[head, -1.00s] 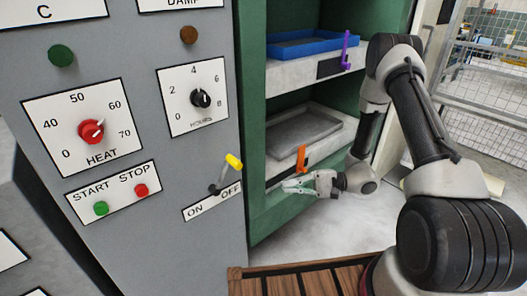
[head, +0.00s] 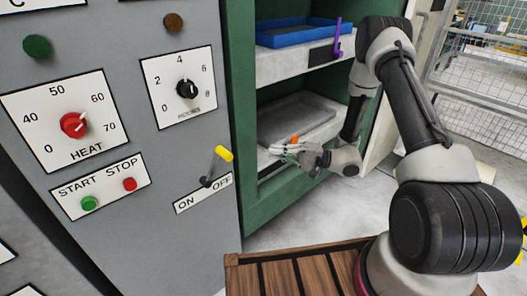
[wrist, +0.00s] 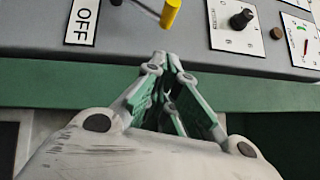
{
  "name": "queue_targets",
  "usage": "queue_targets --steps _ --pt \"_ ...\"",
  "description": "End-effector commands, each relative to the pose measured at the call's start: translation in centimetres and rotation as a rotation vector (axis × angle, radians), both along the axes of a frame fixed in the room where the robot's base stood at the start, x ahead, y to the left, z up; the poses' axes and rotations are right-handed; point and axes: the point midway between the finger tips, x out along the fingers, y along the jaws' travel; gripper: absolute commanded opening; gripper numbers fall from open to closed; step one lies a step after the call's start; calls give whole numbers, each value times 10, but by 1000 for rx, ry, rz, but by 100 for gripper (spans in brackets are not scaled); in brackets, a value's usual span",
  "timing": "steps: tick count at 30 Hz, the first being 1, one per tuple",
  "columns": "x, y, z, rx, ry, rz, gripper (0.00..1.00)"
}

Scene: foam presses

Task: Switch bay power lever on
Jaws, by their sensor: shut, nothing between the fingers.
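The power lever (head: 216,165) has a dark stem and a yellow tip, and sits above the ON/OFF label (head: 203,193) on the grey panel. Its yellow tip leans toward the OFF side. In the wrist view the yellow tip (wrist: 170,13) shows at the top, just beyond the fingers, beside the OFF label (wrist: 82,22). My gripper (head: 277,149) is shut and empty, to the right of the lever in front of the green press, its fingers pointing left. It also shows in the wrist view (wrist: 168,62), apart from the lever.
The red heat knob (head: 74,125), black hours knob (head: 187,89), green start button (head: 89,203) and red stop button (head: 129,184) are on the same panel. The press holds a blue tray (head: 300,32) and a purple handle (head: 338,38). A wooden slatted surface (head: 300,280) lies below.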

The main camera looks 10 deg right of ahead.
Motion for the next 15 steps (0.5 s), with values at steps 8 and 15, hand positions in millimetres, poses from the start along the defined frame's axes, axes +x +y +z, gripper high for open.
queue_targets --steps 8,15 --pt "10 57 8 -1 1 5 0" --pt "6 98 15 0 4 3 0"
